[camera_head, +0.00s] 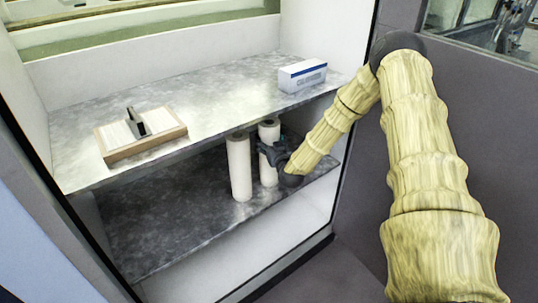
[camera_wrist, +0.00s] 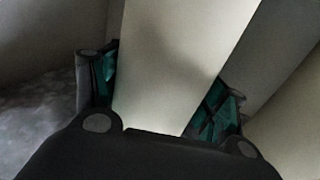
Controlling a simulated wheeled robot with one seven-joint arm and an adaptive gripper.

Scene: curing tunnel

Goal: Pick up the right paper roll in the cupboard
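The right paper roll (camera_head: 268,133) is a white cylinder standing on the cupboard's lower shelf, partly hidden by my gripper. The left paper roll (camera_head: 239,168) stands close to its left. My gripper (camera_head: 272,153) is at the right roll's upper half, coming from the right. In the wrist view a pale roll (camera_wrist: 175,60) fills the space between my two fingers (camera_wrist: 160,95), slanted in the picture. The teal-padded fingers lie along both its sides. I cannot tell if they press on it or only stand around it.
The grey upper shelf (camera_head: 200,95) lies just above the rolls. It carries a blue-and-white box (camera_head: 302,75) and a wooden tray (camera_head: 160,145) with a dark object on it. The lower shelf (camera_head: 165,215) is bare to the left. The cupboard's right wall is close to my arm.

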